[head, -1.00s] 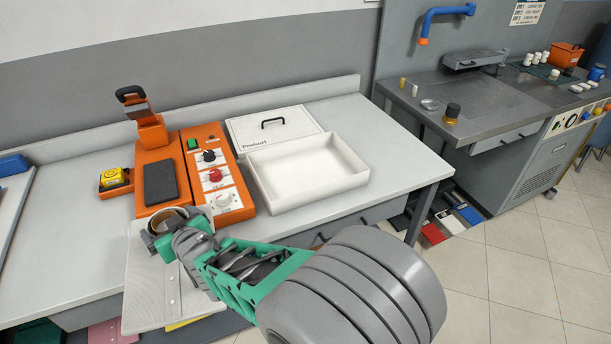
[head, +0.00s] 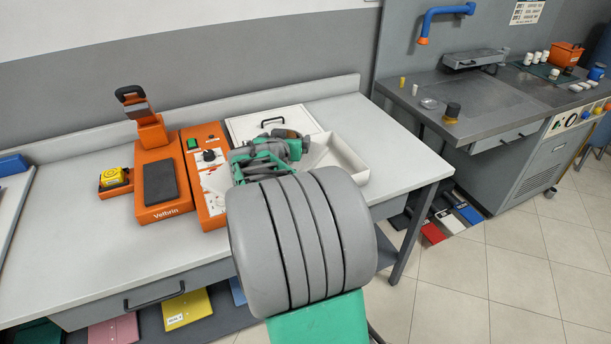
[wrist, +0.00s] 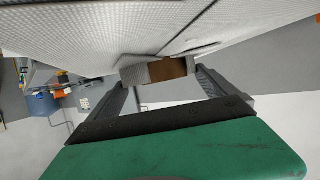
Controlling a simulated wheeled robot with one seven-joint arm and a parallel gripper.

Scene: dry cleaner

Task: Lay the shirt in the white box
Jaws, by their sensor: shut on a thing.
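The shirt (wrist: 110,35) fills the top of the wrist view as a white textured panel with a grey and brown collar part. My gripper (wrist: 164,76) is shut on it at the collar part, with a finger on each side. The open white box (head: 350,160) stands on the table. My wrist is in front of its left part, and its right part looks empty. I cannot tell how high the shirt hangs over the box.
The box's white lid (head: 242,127) with a black handle lies behind it. An orange control unit (head: 205,190) and an orange press (head: 165,212) stand close on the left. A yellow item (head: 115,178) sits farther left. The table's right end is clear.

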